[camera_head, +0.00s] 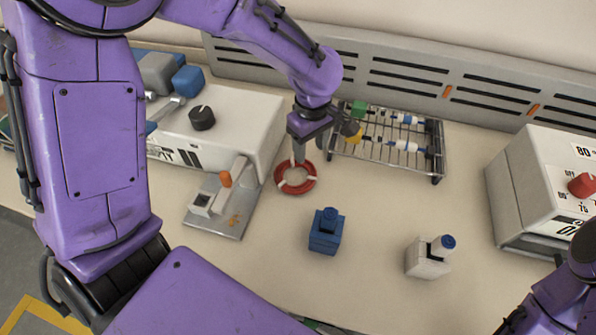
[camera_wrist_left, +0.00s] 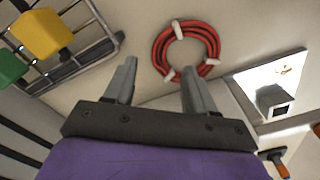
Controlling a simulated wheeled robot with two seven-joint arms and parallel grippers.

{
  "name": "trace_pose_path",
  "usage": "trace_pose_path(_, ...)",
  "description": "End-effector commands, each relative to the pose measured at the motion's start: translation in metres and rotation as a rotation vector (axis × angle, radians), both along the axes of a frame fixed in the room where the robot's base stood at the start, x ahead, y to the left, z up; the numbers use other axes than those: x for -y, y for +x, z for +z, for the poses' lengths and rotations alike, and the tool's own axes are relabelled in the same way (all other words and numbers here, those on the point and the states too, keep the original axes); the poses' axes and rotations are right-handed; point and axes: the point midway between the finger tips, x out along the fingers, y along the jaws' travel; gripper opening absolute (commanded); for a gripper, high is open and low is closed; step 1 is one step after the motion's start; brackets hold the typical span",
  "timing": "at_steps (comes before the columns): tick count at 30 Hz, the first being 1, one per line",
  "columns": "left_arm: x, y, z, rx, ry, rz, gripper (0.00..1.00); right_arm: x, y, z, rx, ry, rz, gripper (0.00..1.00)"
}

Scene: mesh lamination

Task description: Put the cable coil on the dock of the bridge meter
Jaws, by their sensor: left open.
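The cable coil, a red ring with white ties (camera_head: 297,190), lies flat on the table left of centre. In the left wrist view the coil (camera_wrist_left: 160,50) is just beyond the fingertips. My left gripper (camera_head: 298,158) is open and empty, pointing down over the coil's far side; its two fingers (camera_wrist_left: 158,75) are apart. A white box with a dark knob (camera_head: 235,135) stands at the left and another with a red dial (camera_head: 540,190) at the right. I cannot tell which is the bridge meter or where its dock is. My right gripper is not in view.
A metal plate with an orange-knobbed lever (camera_head: 224,222) lies left of the coil. A wire rack (camera_head: 437,165) with coloured parts stands behind right. A blue block (camera_head: 326,240) and a white block (camera_head: 425,262) stand in front. The table between the rack and blocks is clear.

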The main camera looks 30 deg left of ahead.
Motion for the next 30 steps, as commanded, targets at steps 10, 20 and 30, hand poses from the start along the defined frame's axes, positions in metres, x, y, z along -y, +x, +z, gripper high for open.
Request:
trace_pose_path(10,0.001,-0.003,-0.054,-0.002,-0.002,-0.003,0.55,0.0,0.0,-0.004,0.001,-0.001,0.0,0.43)
trace_pose_path(20,0.002,-0.002,-0.058,0.001,-0.001,-0.004,0.33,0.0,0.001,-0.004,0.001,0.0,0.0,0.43)
trace_pose_path(30,0.001,-0.002,-0.057,0.001,-0.001,-0.004,0.0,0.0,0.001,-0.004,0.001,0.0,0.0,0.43)
